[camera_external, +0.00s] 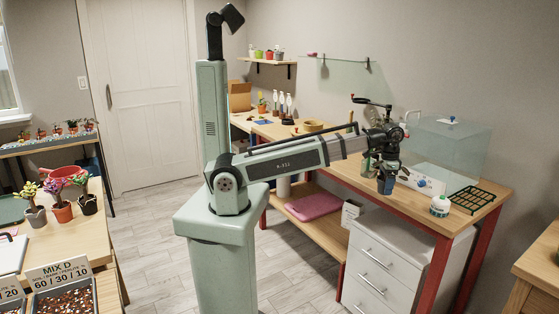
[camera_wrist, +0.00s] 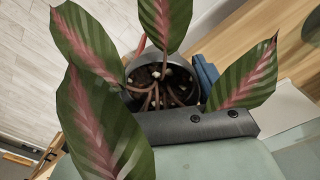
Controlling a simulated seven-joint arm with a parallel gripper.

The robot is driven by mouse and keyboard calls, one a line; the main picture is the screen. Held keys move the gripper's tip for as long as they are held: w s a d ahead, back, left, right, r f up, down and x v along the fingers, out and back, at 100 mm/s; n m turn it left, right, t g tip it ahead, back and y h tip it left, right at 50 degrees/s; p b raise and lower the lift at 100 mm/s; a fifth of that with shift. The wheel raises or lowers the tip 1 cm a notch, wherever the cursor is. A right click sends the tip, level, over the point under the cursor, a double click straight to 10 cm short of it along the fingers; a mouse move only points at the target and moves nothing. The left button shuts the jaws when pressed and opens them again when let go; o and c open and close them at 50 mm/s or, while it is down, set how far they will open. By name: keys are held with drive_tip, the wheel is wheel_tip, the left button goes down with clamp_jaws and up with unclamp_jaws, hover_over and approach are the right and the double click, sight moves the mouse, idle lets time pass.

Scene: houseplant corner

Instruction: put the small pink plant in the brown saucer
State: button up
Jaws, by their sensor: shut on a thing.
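My gripper (camera_external: 386,183) is above the right-hand workbench, pointing down. In the wrist view it is shut on a dark grey pot (camera_wrist: 135,76). The pot holds a plant with large green leaves (camera_wrist: 92,118) striped pink along the middle. A blue finger (camera_wrist: 205,78) shows at the pot's right side; the opposite finger is hidden by leaves. In the external view the held plant is too small and covered to make out clearly. A tan-brown round dish (camera_external: 312,126) lies on the bench farther back; I cannot tell whether it is the brown saucer.
The bench bears a clear glass case (camera_external: 447,150), a round white-and-green pot (camera_external: 440,205) and a black wire rack (camera_external: 472,199) near its right end. A white drawer unit (camera_external: 395,262) stands below. Several potted plants stand on the left table (camera_external: 85,235).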

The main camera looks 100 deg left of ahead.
drive_tip(key=s+a+r+n, duration=0.3)
drive_tip(key=s+a+n, duration=0.2)
drive_tip(key=s+a, duration=0.65)
drive_tip(key=s+a+r+n, duration=0.3)
drive_tip(key=s+a+n, duration=0.25)
drive_tip(key=a, duration=1.15)
drive_tip(key=s+a+r+n, duration=0.2)
drive_tip(key=s+a+n, duration=0.3)
drive_tip(key=s+a, duration=0.65)
drive_tip(key=shift+w+a+f, duration=0.35)
drive_tip(key=shift+a+f, duration=0.05)
drive_tip(key=shift+f, duration=1.05)
drive_tip(key=shift+w+a+f, duration=0.4)
drive_tip(key=shift+f, duration=1.1)
drive_tip(key=shift+w+a+f, duration=0.35)
drive_tip(key=shift+a+f, duration=0.05)
drive_tip(key=shift+f, duration=1.05)
drive_tip(key=shift+f, duration=0.45)
drive_tip(key=o, duration=1.1)
